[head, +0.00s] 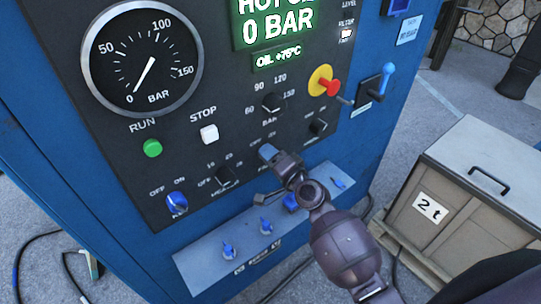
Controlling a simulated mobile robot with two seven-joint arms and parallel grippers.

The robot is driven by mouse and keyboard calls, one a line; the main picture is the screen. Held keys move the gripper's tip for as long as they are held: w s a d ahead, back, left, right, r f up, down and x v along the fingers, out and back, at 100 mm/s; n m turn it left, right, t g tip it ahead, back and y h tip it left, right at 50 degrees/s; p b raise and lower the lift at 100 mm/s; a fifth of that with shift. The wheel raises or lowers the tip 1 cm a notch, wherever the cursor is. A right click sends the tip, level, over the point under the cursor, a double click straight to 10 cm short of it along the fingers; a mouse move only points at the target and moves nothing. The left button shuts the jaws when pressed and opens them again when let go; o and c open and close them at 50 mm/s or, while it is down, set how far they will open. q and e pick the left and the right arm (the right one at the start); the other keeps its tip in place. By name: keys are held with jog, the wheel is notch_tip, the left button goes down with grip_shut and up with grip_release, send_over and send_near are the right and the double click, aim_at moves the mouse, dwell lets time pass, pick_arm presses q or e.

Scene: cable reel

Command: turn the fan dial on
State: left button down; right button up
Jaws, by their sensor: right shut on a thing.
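The dark control panel on the blue cabinet fills the left and middle of the head view. My right gripper (272,161) reaches up to the panel's lower middle from the bottom right. It is shut on a small blue dial (267,152), which I take for the fan dial. The fingers cover most of this dial, and its label is mostly hidden, so its setting cannot be read. My left gripper is not in view.
Near the gripper are a black heater knob (224,177), another black knob (318,126) and a blue off/on dial (177,203). A red-and-yellow stop button (322,81) and blue lever (386,75) are at right. Below is a ledge with blue valves (228,250). A 2 t crate (470,215) stands right.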

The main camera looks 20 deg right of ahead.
dwell(0.4)
jog(key=o, duration=0.9)
jog(key=shift+b+v, duration=0.65)
jog(key=shift+v, duration=4.75)
